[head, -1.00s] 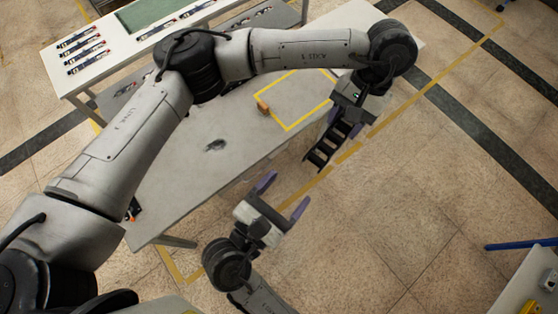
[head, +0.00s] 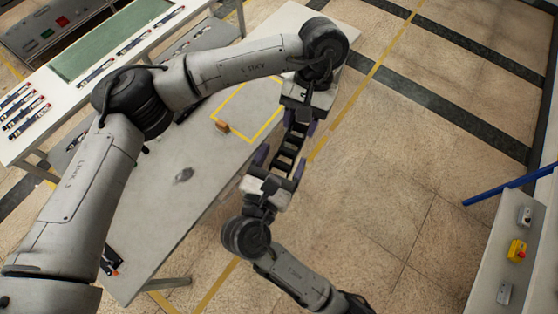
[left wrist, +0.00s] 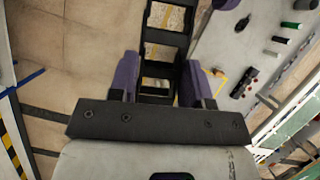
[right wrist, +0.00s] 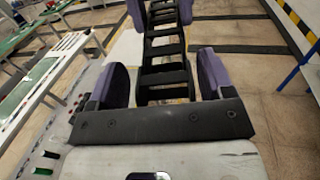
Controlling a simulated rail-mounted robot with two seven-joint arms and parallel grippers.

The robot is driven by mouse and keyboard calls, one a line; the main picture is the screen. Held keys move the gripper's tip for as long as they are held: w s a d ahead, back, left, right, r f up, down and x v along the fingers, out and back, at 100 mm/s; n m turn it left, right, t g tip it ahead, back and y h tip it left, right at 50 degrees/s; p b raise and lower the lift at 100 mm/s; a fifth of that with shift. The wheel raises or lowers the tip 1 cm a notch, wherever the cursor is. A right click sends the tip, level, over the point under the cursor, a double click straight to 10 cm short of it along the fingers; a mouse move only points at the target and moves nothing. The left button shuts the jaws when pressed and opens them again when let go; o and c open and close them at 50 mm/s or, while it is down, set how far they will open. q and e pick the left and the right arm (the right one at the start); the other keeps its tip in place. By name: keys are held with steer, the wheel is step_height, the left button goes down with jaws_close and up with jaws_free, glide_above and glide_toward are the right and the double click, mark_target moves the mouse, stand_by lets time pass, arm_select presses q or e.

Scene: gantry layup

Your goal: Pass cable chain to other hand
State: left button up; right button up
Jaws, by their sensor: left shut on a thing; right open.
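The black cable chain (head: 286,155) spans between my two grippers in the head view, above the floor beside the grey table. My left gripper (head: 301,124) is shut on its upper end. My right gripper (head: 278,171) is open with its purple fingers on either side of the lower end. In the left wrist view the chain (left wrist: 160,69) runs up from between the left fingers. In the right wrist view the chain (right wrist: 165,72) lies between the spread right fingers (right wrist: 158,85), with a visible gap at least on the left side.
The grey table (head: 190,215) has a yellow outlined square, an orange block (head: 222,126) and a small dark object (head: 184,174). A white bench (head: 90,75) with several small devices stands behind. A panel with a yellow button box (head: 516,250) and a blue bar (head: 508,186) are at right.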

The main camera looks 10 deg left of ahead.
steer(key=shift+a, duration=0.1)
steer(key=c, duration=0.9)
arm_select(q)
steer(key=o, duration=0.5)
steer(key=shift+d, duration=0.1)
arm_select(e)
steer(key=shift+c, duration=0.8)
arm_select(q)
steer(key=o, duration=0.6)
steer(key=shift+c, duration=0.2)
steer(key=shift+r, duration=0.1)
